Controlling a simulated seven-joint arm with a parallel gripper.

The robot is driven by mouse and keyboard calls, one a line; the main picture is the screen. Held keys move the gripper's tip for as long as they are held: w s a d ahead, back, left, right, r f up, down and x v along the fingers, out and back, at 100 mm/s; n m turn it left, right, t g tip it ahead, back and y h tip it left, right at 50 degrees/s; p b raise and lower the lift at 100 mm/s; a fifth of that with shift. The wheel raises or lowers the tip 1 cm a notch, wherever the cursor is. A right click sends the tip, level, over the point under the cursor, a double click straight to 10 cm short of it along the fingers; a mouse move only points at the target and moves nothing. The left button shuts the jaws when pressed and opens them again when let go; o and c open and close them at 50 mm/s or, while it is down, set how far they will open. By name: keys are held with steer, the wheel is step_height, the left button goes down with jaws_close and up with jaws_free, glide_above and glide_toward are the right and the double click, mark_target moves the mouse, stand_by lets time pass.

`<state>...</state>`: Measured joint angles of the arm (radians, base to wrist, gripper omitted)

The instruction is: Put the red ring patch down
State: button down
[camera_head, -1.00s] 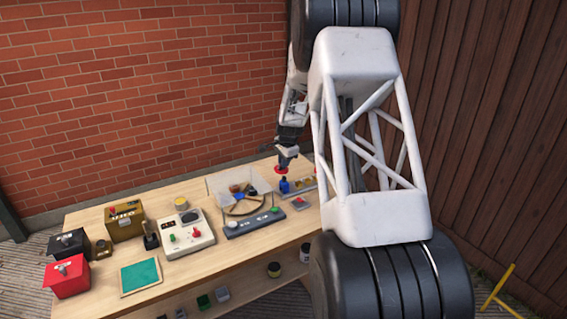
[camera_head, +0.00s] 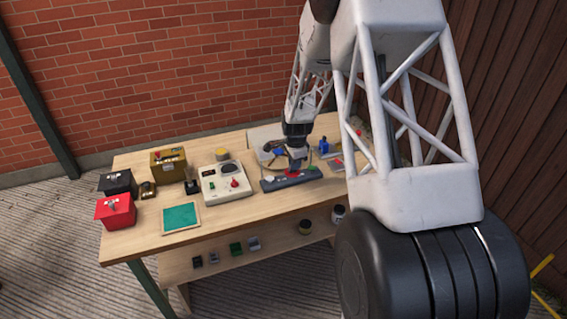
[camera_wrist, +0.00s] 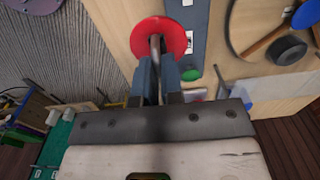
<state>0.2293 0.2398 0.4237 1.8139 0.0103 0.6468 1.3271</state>
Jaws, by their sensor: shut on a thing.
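The red ring patch (camera_wrist: 160,37) shows in the wrist view as a flat red disc with a grey metal stem at its middle. My gripper (camera_wrist: 157,62) is shut on the stem, its two blue-grey fingers close together. In the head view the red ring patch (camera_head: 292,174) is a small red spot below my gripper (camera_head: 296,165), over the dark grey control strip (camera_head: 275,184) at the table's front right. The wrist view shows it beside and partly over the strip's edge. I cannot tell whether it touches anything below.
The green button (camera_wrist: 191,74) lies close to my fingers. The wooden table (camera_head: 225,208) also holds a white box (camera_head: 226,182), a green mat (camera_head: 181,218), a red box (camera_head: 116,212) and a blue bottle (camera_head: 323,147). Bare wood lies in front of the white box.

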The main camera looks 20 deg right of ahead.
steer(key=shift+s+a+f, duration=0.45)
steer(key=shift+s+a, duration=0.2)
steer(key=shift+a, duration=0.15)
steer(key=w+d, duration=0.1)
steer(key=w, duration=0.4)
steer(key=w+d+f, duration=0.1)
steer(key=w, duration=0.4)
steer(key=w+d, duration=0.1)
steer(key=w, duration=0.4)
steer(key=shift+w+d+f, duration=0.2)
steer(key=shift+w+f, duration=0.05)
steer(key=shift+w, duration=0.1)
steer(key=shift+f, duration=1.75)
steer(key=shift+f, duration=0.2)
steer(key=c, duration=1.3)
jaws_free()
steer(key=shift+o, duration=0.2)
steer(key=shift+r, duration=0.15)
